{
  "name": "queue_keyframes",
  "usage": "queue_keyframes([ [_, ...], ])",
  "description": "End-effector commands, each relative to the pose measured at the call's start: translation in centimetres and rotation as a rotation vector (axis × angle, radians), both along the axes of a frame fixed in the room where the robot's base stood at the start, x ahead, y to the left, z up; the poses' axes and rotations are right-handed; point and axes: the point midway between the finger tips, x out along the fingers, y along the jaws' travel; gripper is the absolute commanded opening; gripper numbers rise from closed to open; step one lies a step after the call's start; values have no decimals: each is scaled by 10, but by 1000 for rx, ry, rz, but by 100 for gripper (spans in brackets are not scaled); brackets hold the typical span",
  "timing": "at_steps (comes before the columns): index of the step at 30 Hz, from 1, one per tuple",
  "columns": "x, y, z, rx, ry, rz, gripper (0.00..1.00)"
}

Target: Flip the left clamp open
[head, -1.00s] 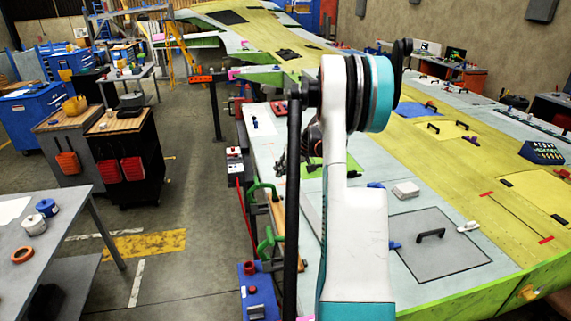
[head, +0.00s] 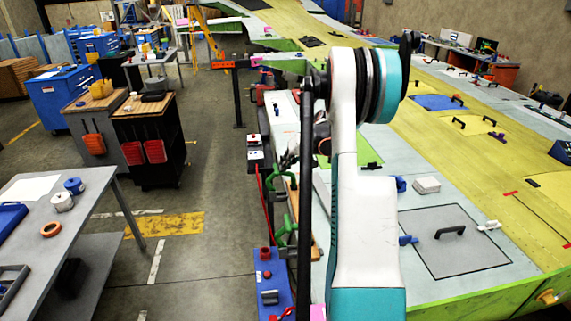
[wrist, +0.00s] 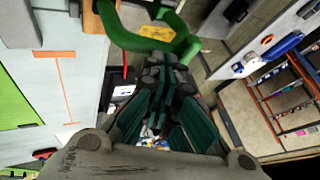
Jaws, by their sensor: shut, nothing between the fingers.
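Two green clamps sit along the left edge of the wing in the head view, a farther one (head: 278,174) and a nearer one (head: 283,228). In the wrist view a green clamp (wrist: 133,40) with curved bars fills the top middle. My gripper (wrist: 166,68) is shut and empty, its dark fingertips close under and between the green bars. I cannot tell whether they touch. In the head view my gripper (head: 287,160) shows only partly, left of my arm, near the farther clamp. My arm hides part of the wing edge.
A blue tool stand (head: 273,285) stands below the nearer clamp. A square panel with a black handle (head: 450,231) and blue fasteners lies right of my arm. A grey table (head: 95,195) and dark cabinet (head: 150,160) stand left; the aisle floor between is clear.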

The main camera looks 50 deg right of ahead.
Motion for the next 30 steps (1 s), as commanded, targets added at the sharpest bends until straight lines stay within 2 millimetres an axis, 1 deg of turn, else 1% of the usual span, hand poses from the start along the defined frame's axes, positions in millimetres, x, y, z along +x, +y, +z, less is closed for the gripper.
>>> queue_keyframes([
  [20, 13, 16, 6, -99, 84, 4, 0],
  [25, 21, 26, 8, -169, 142, 5, 0],
  [30, 35, 43, 8, -283, 235, 8, 0],
])
